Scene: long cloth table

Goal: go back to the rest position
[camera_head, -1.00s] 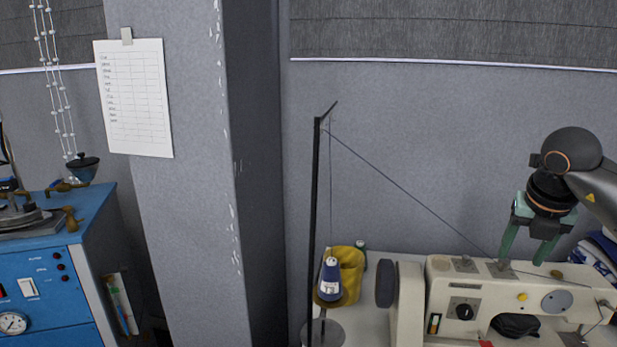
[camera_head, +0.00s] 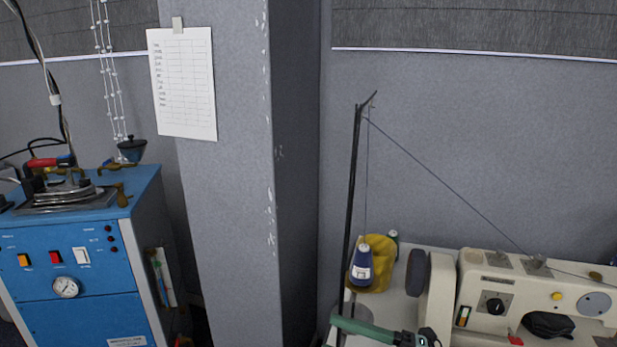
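One green finger of my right gripper (camera_head: 362,328) shows at the bottom edge, right of centre. It points left, with a dark joint at its right end. It appears in front of the foot of the thread stand (camera_head: 352,200). The other finger and the rest of the hand are below the picture, so I cannot tell whether it is open or shut. I see nothing held in the visible part. My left gripper is not in view.
A cream sewing machine (camera_head: 540,300) stands on the table at the right, with a blue thread cone (camera_head: 362,264) and a yellow pouch (camera_head: 380,272) beside it. A grey pillar (camera_head: 225,200) stands in the middle. A blue ironing station (camera_head: 80,270) is at the left.

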